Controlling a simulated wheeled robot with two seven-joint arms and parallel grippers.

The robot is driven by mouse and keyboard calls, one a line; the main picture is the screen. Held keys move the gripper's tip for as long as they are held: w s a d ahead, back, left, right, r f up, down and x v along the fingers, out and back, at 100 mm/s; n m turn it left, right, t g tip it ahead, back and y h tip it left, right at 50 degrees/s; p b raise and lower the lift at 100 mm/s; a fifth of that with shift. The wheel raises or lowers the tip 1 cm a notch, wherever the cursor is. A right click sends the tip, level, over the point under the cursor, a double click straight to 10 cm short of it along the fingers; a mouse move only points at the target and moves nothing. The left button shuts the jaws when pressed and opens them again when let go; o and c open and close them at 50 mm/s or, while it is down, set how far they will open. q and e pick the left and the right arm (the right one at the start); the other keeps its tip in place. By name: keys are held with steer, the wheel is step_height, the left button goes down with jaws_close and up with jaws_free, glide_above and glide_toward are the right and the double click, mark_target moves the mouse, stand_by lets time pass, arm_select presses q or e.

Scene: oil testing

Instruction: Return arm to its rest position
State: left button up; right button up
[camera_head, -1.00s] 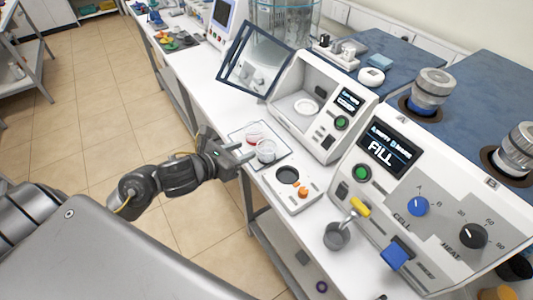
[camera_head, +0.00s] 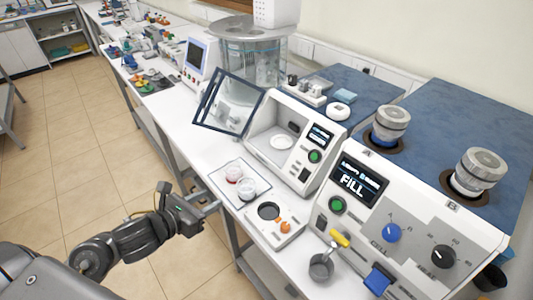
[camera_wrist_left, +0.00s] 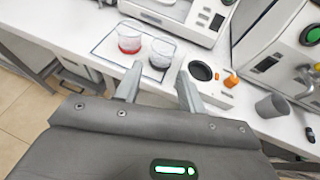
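My left gripper (camera_head: 212,204) is at the front edge of the white bench, to the left of and short of the tray. In the left wrist view its two fingers (camera_wrist_left: 158,88) are apart with nothing between them. Two clear cups stand on the tray (camera_head: 225,173) just beyond the fingertips. My right gripper is not in view.
A white device with an open glass door (camera_head: 229,103) stands behind the tray. A panel reading FILL (camera_head: 358,180) and a grey cup (camera_head: 321,266) are at right. Open floor (camera_head: 110,170) lies to the left of the bench.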

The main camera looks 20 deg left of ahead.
arm_select(q)
steer(key=w+a+f+n+g+y, duration=0.1)
steer(key=a+f+n, duration=0.3)
steer(key=f+n, duration=0.45)
steer(key=w+a+f+n+g+y, duration=0.15)
steer(key=a+f+n, duration=0.25)
steer(key=f+n, duration=0.45)
steer(key=s+a+f+n+g, duration=0.1)
steer(key=s+a+f+n, duration=0.15)
steer(key=f+n, duration=0.4)
steer(key=s+a+f+n+g, duration=0.1)
steer(key=s+f+n, duration=0.2)
steer(key=f, duration=0.7)
steer(key=s+d+f+n+g+y+b, duration=0.2)
steer(key=s+f+n+g, duration=0.2)
steer(key=s+f+n, duration=0.9)
steer(key=s+d+f+m+g, duration=0.1)
steer(key=s+d+f, duration=0.4)
steer(key=s+f, duration=0.2)
steer(key=s+d+f+m+g, duration=0.1)
steer(key=s+d+f+g, duration=0.1)
steer(key=s+d+f, duration=0.4)
steer(key=s+f, duration=0.1)
steer(key=s, duration=0.3)
steer(key=shift+s+m+h+b, duration=0.3)
steer(key=shift+s+m+h, duration=0.05)
